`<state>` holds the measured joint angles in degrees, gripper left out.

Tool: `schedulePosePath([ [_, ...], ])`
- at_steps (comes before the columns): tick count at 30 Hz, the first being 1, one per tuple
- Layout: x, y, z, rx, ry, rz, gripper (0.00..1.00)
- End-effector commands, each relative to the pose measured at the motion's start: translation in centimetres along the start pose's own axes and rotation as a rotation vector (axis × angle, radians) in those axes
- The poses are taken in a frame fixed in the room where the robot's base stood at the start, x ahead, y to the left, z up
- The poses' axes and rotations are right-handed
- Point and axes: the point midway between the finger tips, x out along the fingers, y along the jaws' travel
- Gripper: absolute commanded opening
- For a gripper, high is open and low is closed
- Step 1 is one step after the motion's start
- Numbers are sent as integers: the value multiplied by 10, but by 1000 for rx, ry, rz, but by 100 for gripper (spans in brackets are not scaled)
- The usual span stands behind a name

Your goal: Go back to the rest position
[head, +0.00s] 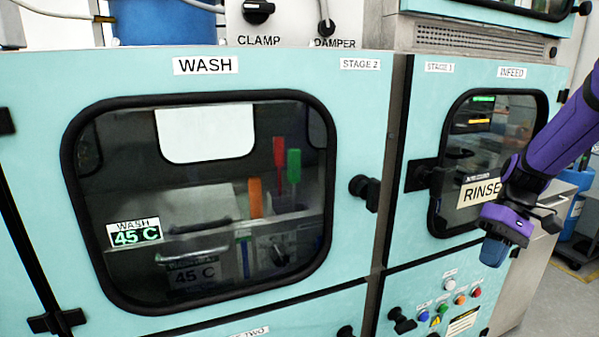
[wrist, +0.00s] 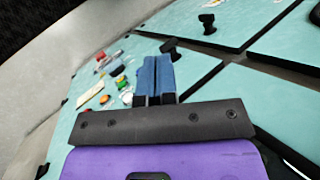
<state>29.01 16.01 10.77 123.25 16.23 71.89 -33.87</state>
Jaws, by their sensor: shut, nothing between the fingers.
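My gripper (head: 494,253) hangs from the purple arm at the right of the head view, in front of the infeed door (head: 432,225). Its blue fingers point down and are together with nothing between them. In the wrist view the shut fingers (wrist: 155,76) show at the centre, above the dark bracket and purple body. The panel with coloured buttons lies beyond them. I cannot tell the exact gap between my fingers and the cabinet front.
The closed wash door (head: 365,100) has a dark knob (head: 364,192). Coloured buttons (head: 460,299) sit on the lower right panel, beside another dark knob (head: 402,321). A RINSE sign (head: 479,191) shows just left of my wrist. Clear floor (head: 562,300) lies at the far right.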

Motion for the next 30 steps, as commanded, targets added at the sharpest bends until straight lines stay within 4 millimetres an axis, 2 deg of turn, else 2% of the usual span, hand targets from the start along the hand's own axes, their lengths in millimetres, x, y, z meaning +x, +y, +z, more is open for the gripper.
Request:
schedulePosePath([
  [3,-11,-25,17,7,48,99,0],
  [15,-32,-91,80,29,265,356,0],
  [24,-36,-126,132,25,479,475,0],
  [30,-35,-141,166,13,633,514,0],
])
